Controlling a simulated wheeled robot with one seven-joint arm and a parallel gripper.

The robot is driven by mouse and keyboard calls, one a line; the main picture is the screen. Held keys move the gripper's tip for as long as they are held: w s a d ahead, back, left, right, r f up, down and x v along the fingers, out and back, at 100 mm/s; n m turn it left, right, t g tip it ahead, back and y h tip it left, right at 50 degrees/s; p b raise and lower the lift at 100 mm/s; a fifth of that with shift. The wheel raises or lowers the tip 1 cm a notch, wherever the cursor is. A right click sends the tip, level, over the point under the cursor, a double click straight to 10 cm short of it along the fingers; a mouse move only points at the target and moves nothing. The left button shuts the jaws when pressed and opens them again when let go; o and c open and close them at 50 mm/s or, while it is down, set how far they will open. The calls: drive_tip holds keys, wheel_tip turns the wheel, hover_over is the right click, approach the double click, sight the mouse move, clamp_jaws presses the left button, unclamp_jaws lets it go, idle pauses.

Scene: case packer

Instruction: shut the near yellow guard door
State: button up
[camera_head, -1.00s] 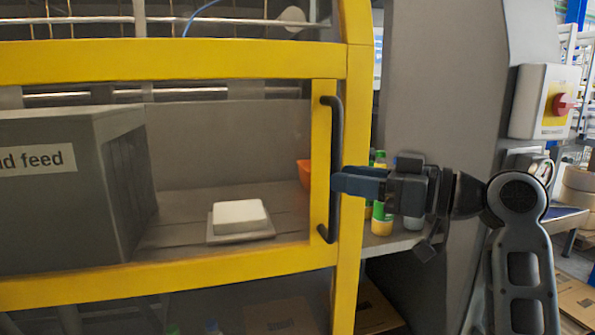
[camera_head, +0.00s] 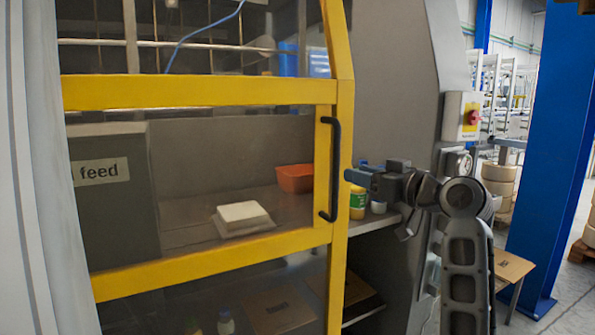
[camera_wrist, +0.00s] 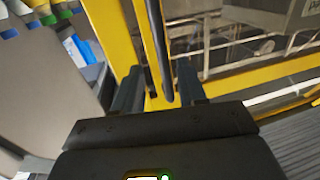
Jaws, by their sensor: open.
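The near yellow guard door (camera_head: 205,92) has clear panes and fills the left and middle of the head view. Its dark upright bar handle (camera_head: 333,170) is on the right part of the frame. Shelf and bottles show past the yellow frame's right edge; I cannot tell how far the door stands ajar. My gripper (camera_head: 349,176) is open just right of the handle in the head view. In the wrist view the handle (camera_wrist: 160,60) reaches down between the spread fingers of my gripper (camera_wrist: 160,90), with gaps visible beside it. I cannot tell whether it touches them.
Behind the panes are a grey feed box (camera_head: 110,215), a white block (camera_head: 242,216) and an orange bin (camera_head: 295,178). Bottles (camera_head: 358,203) stand right of the frame. A red-button switch box (camera_head: 460,117) and a blue pillar (camera_head: 553,150) are at right.

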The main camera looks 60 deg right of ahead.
sight(338, 169)
drive_tip(key=p+x, duration=0.1)
drive_tip(key=x, duration=0.6)
drive_tip(key=shift+w+f, duration=0.1)
drive_tip(key=shift+w, duration=0.3)
clamp_jaws()
